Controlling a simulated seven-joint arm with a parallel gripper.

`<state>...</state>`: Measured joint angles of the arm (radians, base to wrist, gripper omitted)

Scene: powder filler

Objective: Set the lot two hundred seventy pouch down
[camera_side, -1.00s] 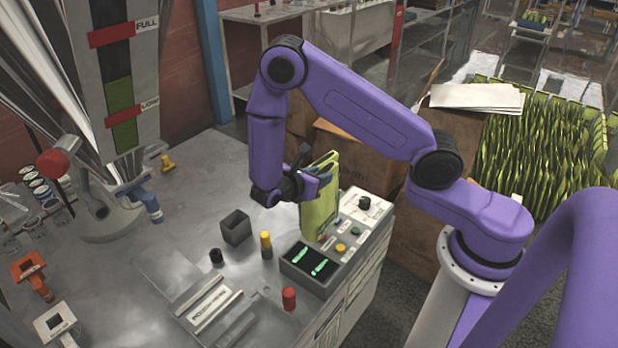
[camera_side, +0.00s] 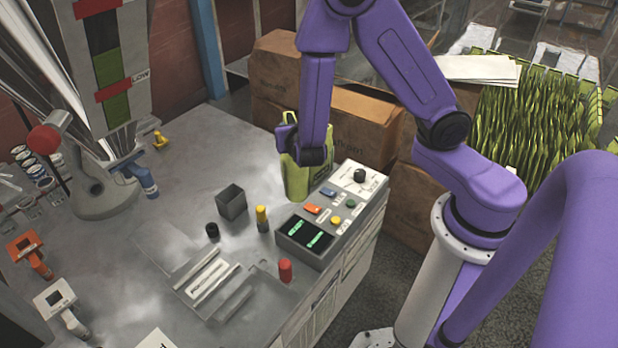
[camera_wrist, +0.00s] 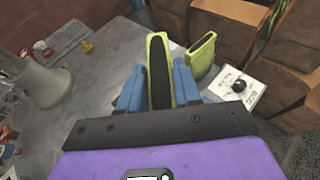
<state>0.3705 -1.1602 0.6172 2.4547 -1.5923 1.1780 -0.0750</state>
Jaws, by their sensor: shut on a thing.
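My gripper (camera_wrist: 158,95) is shut on a green pouch (camera_wrist: 160,60). In the wrist view the pouch stands between the blue fingers and shows a dark strip along its middle. In the side view green pouch material (camera_side: 295,178) stands upright behind the control panel, partly covered by my wrist. A second green pouch (camera_wrist: 201,53) stands just right of the held one in the wrist view, close but apart. No lot number is readable. The pouch's lower end is hidden, so I cannot tell whether it touches the bench.
The control panel (camera_side: 352,183) with knob, buttons and displays is at the bench's right edge. A grey open box (camera_side: 231,203), a yellow-topped bottle (camera_side: 262,219) and a red cylinder (camera_side: 285,271) stand nearby. Cardboard boxes (camera_side: 345,120) stand behind.

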